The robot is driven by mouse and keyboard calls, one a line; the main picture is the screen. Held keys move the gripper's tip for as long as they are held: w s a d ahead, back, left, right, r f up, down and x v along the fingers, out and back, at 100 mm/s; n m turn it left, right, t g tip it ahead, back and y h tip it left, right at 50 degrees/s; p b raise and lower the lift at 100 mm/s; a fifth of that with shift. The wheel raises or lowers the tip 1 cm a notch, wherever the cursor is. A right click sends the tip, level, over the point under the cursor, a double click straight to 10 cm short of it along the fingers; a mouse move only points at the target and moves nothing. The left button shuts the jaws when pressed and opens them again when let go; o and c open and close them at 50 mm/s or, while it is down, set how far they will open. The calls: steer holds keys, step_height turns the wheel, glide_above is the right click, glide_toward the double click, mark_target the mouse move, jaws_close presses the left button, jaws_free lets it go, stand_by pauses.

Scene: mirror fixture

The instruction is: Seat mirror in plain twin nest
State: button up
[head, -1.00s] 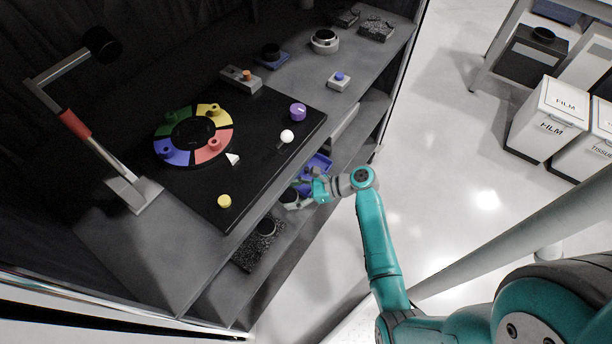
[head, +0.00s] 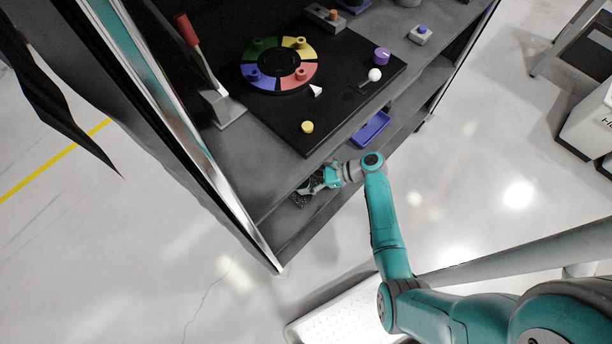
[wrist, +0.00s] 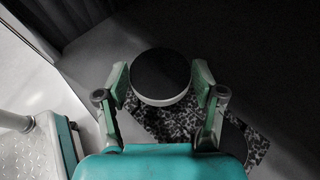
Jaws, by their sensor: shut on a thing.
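A round disc with a dark face and pale rim (wrist: 162,78), which looks like the mirror, is between the fingers of my gripper (wrist: 160,84) in the wrist view. The fingers are shut on its sides. A speckled black-and-grey slab (wrist: 170,124), probably the nest, lies below the disc. A dark round shape (wrist: 233,138) shows at its right, partly behind a finger. Whether the disc touches the slab I cannot tell. In the head view my gripper (head: 311,186) is over the speckled slab (head: 299,200) on the lower shelf, under the upper shelf's edge.
A blue tray (head: 371,129) lies on the lower shelf, right of my gripper. White floor lies in front.

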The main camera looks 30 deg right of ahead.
steer(key=shift+f, duration=2.05)
steer(key=shift+d+f, duration=0.1)
steer(key=shift+f, duration=0.25)
steer(key=shift+s+f, duration=0.1)
steer(key=shift+f, duration=0.3)
stand_by(0.6)
steer(key=o, duration=1.3)
steer(key=shift+f, duration=0.1)
steer(key=shift+r, duration=1.7)
steer(key=shift+o, duration=0.4)
steer(key=shift+r, duration=2)
